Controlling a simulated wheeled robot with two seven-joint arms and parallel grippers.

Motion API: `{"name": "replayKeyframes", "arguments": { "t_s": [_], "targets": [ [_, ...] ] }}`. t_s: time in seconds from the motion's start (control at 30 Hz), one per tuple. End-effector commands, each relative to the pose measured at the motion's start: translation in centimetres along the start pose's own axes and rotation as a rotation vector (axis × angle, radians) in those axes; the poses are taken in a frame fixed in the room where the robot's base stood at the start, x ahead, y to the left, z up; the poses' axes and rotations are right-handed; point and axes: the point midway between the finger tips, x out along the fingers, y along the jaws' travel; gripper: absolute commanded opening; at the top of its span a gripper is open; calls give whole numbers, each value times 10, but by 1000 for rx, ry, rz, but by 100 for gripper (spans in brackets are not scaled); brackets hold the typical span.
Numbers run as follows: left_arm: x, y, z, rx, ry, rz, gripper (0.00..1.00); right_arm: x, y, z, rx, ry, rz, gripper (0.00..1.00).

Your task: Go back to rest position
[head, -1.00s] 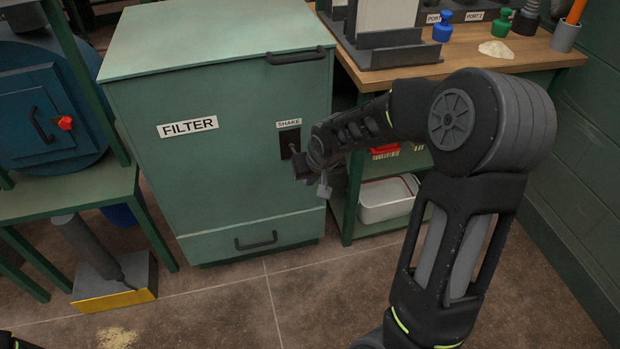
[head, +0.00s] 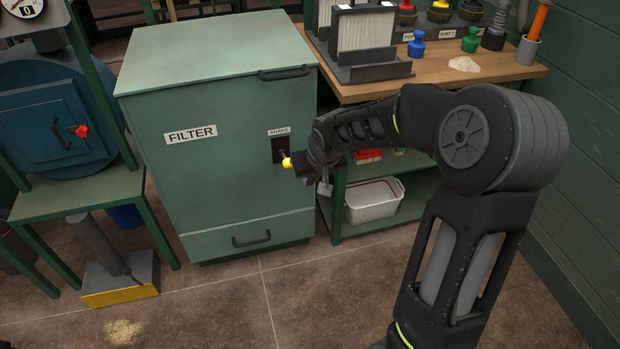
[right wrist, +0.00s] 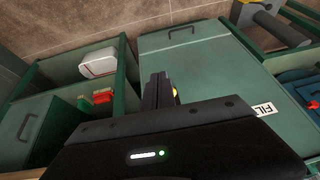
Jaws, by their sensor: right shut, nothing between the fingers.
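My right gripper (head: 302,168) is at the front of the green filter cabinet (head: 210,205), just right of the yellow-tipped shake lever (head: 287,162). Its fingers are shut with nothing between them. In the right wrist view the shut fingers (right wrist: 158,92) point at the cabinet front, and the yellow knob (right wrist: 176,93) shows close beside them. I cannot tell whether they touch it. The lever stands out from a dark slot under the SHAKE label (head: 279,131). My left gripper is not in view.
A wooden bench (head: 440,75) with filters, coloured knobs and a powder heap stands at the right. A white bin (head: 373,202) sits on its lower shelf. A blue round vessel (head: 60,125) is at the left. The floor (head: 330,290) in front is mostly clear.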

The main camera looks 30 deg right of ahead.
Motion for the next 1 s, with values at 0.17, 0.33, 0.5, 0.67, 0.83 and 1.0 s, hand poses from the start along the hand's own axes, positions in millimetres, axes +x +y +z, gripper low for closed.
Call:
{"name": "replayKeyframes", "arguments": {
  "t_s": [0.17,0.33,0.5,0.67,0.83,1.0],
  "targets": [
    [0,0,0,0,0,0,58,0,0,0,0,0,0,0],
    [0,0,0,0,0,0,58,0,0,0,0,0,0,0],
    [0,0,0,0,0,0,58,0,0,0,0,0,0,0],
    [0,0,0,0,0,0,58,0,0,-1,-8,3,-1,0],
    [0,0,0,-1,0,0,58,2,-17,-16,-32,92,-54,0],
    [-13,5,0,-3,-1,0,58,38,-89,25,-76,98,-183,0]
  ]
}}
